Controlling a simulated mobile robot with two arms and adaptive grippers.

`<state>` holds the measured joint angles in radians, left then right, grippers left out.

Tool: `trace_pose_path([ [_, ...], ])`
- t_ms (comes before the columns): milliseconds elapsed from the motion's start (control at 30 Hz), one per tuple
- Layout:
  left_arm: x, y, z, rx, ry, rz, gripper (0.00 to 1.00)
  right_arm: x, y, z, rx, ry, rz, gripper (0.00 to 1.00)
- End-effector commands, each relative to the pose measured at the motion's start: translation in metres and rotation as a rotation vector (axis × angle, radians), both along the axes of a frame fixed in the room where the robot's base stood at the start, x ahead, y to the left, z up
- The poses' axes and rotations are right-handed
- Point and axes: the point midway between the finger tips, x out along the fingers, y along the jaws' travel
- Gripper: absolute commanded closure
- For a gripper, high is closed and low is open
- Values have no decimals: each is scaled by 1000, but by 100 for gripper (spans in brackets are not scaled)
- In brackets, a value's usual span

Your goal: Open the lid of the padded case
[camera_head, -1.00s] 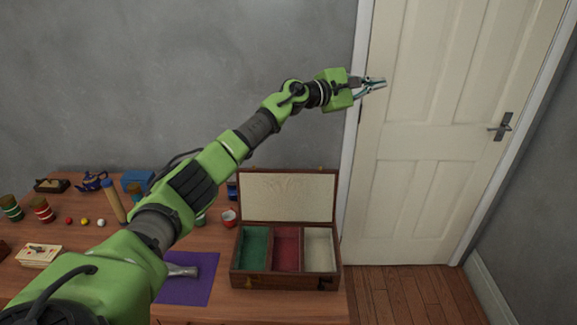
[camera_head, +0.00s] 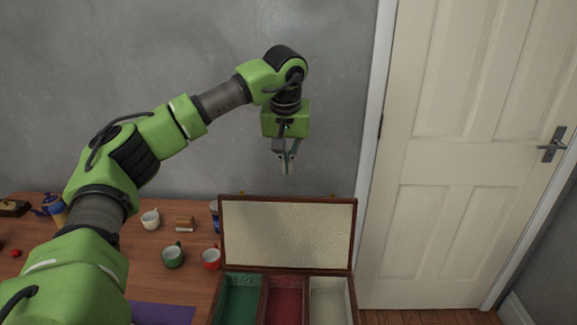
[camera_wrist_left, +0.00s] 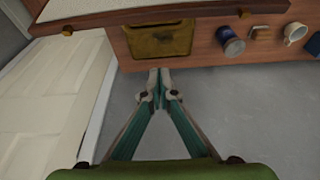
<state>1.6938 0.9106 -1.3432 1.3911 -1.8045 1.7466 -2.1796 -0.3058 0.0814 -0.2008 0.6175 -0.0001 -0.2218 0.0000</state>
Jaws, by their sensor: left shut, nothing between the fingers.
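The padded case (camera_head: 263,300) is a dark wooden box at the bottom centre of the head view, cut off by the frame's edge. It has green, red and cream compartments. Its lid (camera_head: 287,234) stands open and upright at the back, with its cream padded inside facing me. The lid's edge and cream lining (camera_wrist_left: 125,14) also show at the top of the wrist view. My left gripper (camera_head: 287,172) points down above and behind the lid's top edge, apart from it. Its fingertips (camera_wrist_left: 160,73) meet with nothing between them. My right gripper is out of view.
A green mug (camera_head: 173,257), a red cup (camera_head: 211,259) and a white mug (camera_head: 150,219) stand left of the case. A blue can (camera_head: 215,215) is beside the lid. A grey wall is behind; a cream door (camera_head: 440,150) is at the right.

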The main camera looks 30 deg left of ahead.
Motion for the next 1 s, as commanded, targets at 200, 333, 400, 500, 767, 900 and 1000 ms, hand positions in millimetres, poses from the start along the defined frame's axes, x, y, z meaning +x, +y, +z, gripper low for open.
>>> trace_pose_path([
  [200, 11, 7, -47, -1, 5, 2, 100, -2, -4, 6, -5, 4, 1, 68],
  [333, 17, 10, -71, -3, 2, 1, 100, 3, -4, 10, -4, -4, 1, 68],
  [400, 7, 4, -66, -1, -2, -3, 100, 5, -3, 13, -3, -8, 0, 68],
  [500, -3, -2, -66, -1, -1, -2, 100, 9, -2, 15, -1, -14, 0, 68],
  [767, -16, -10, -66, -2, -1, 1, 100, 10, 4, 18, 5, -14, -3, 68],
  [900, -17, -11, -67, -3, 0, 1, 100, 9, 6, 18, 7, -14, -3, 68],
  [1000, -17, -11, -67, -3, 0, 1, 100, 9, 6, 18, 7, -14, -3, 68],
])
